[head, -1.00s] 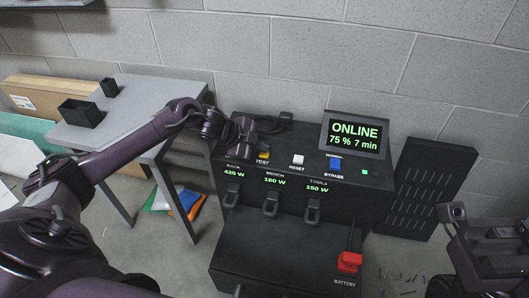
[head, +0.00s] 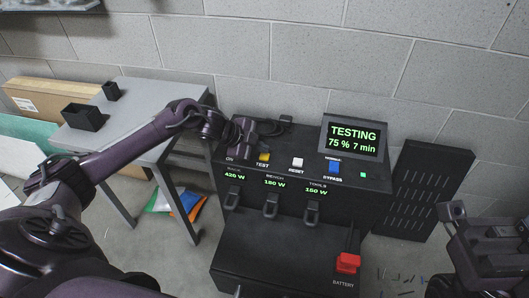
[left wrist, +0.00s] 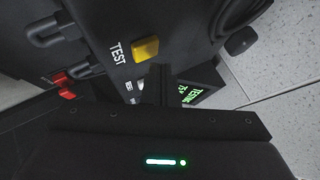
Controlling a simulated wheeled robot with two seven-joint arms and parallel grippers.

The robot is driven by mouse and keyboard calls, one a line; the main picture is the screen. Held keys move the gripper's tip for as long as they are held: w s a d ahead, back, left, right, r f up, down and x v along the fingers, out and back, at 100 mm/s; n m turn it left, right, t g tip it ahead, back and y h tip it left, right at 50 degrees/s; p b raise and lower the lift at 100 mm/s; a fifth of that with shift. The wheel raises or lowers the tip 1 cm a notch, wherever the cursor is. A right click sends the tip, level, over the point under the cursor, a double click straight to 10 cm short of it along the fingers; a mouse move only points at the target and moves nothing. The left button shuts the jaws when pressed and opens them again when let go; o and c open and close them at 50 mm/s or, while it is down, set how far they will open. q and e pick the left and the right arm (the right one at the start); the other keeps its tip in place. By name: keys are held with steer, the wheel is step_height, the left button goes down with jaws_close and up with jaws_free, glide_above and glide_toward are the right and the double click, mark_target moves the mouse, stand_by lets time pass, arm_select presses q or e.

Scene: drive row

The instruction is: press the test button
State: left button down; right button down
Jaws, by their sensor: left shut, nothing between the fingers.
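The yellow test button (head: 264,157) sits on the top of the black power unit (head: 300,262), above the label TEST. My left gripper (head: 245,150) is shut and empty, just left of and behind the button in the head view. In the left wrist view the yellow button (left wrist: 146,50) shows close beside the shut fingertips (left wrist: 160,70); I cannot tell whether they touch. The screen (head: 353,136) reads TESTING, 75 % 7 min. My right gripper (head: 490,235) is at the lower right, away from the unit; its jaws are unclear.
A white reset button (head: 297,162) and a blue bypass switch (head: 334,167) stand right of the test button. A red battery connector (head: 347,262) is at the lower front. A grey table (head: 135,112) with two black bins stands left. A block wall is behind.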

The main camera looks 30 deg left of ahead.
mark_target(261, 156)
stand_by(0.3)
arm_select(q)
step_height(261, 156, up, 5)
steer(key=p, duration=0.5)
steer(key=shift+r, duration=0.1)
stand_by(0.6)
